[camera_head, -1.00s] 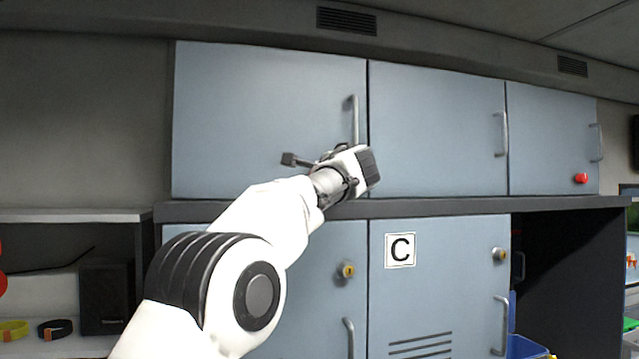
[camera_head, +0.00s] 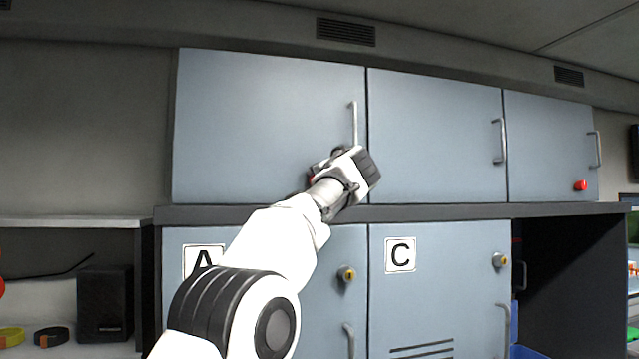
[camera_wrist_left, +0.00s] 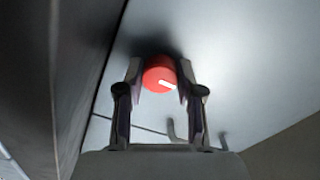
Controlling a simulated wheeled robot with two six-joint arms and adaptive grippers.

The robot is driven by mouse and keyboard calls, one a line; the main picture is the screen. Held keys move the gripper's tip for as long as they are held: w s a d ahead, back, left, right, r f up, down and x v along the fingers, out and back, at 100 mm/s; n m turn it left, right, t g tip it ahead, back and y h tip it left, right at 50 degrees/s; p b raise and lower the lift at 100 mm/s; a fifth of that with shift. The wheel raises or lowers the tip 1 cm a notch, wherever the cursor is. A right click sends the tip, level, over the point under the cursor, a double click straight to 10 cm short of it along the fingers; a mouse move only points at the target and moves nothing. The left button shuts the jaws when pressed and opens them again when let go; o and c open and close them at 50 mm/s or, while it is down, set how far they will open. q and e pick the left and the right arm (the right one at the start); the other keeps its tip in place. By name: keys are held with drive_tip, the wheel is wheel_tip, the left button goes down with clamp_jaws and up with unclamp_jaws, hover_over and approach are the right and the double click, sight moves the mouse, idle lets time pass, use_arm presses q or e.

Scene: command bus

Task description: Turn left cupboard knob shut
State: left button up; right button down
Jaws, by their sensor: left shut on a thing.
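The left cupboard door (camera_head: 265,115) is the leftmost upper blue-grey door and looks closed. Its red knob (camera_wrist_left: 157,77) has a white mark pointing to the right and slightly down in the left wrist view. My left gripper (camera_wrist_left: 160,68) is shut on the knob, with one finger on each side of it. In the head view, my wrist hides most of the knob, and only a sliver of red shows beside the gripper. My right gripper is not in view.
A vertical handle (camera_head: 354,125) stands close to the gripper. A middle upper door (camera_head: 435,135) and a right upper door with another red knob (camera_head: 581,185) are to the right. A dark ledge (camera_head: 440,211) runs beneath, above lower doors with yellow locks.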

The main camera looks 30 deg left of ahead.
use_arm(q)
drive_tip(key=shift+f, duration=0.1)
idle(0.4)
drive_tip(key=o, duration=1.2)
drive_tip(key=shift+c, duration=0.2)
drive_tip(key=v, duration=1.1)
drive_tip(key=shift+s+d, duration=0.25)
drive_tip(key=shift+d, duration=0.1)
